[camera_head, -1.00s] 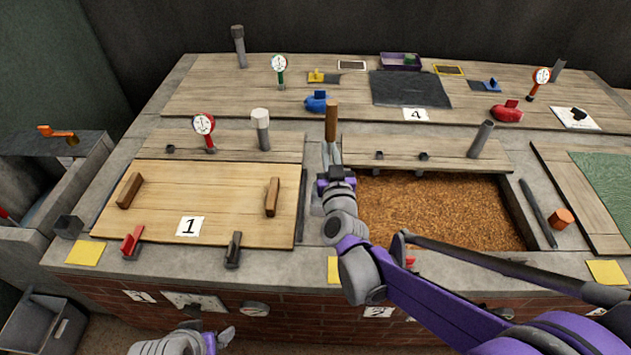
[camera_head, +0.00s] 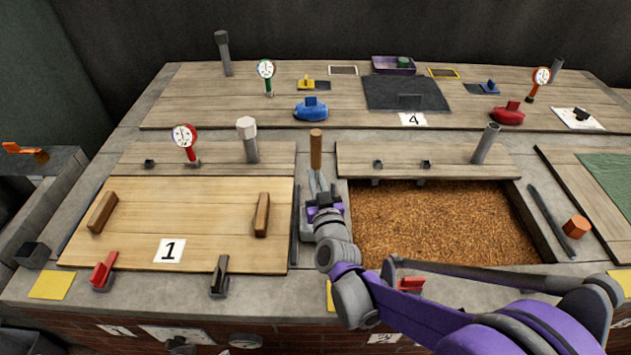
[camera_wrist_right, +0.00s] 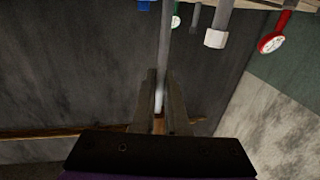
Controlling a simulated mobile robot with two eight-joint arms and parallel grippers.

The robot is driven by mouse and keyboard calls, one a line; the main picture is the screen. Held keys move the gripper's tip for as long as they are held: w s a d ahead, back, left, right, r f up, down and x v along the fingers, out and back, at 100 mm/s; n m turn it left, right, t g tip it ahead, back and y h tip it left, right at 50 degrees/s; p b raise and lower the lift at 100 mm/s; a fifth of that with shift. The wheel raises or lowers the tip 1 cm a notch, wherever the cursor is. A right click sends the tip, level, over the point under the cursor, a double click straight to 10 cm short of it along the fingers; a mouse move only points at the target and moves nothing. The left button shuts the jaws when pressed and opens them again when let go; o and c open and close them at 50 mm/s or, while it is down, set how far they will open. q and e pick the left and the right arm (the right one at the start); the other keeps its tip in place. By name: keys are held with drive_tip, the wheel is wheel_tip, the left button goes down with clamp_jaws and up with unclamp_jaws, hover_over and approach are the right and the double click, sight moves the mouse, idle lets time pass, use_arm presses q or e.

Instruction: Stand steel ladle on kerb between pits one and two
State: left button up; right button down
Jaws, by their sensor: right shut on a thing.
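The steel ladle (camera_head: 316,150) shows its brown wooden handle end upright in the head view, with grey steel below. My right gripper (camera_head: 320,195) is shut on the steel part, over the kerb (camera_head: 308,250) between the two pits. In the right wrist view the fingers (camera_wrist_right: 160,110) close around the pale shaft. The ladle's lower end is hidden, so I cannot tell if it touches the kerb. Pit one is covered by a wooden lid (camera_head: 225,215) marked 1. Pit two (camera_head: 440,220) is open and full of brown grain. My left gripper is out of view.
A red-rimmed gauge (camera_head: 185,136) and a pale-topped post (camera_head: 248,138) stand behind pit one. A folded-back board (camera_head: 430,157) lies behind pit two. A dark bar (camera_head: 552,222) and an orange block (camera_head: 576,227) are at its right.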

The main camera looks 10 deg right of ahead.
drive_tip(key=shift+f, duration=0.3)
drive_tip(key=shift+f, duration=0.2)
drive_tip(key=c, duration=0.9)
unclamp_jaws()
drive_tip(key=shift+c, duration=0.2)
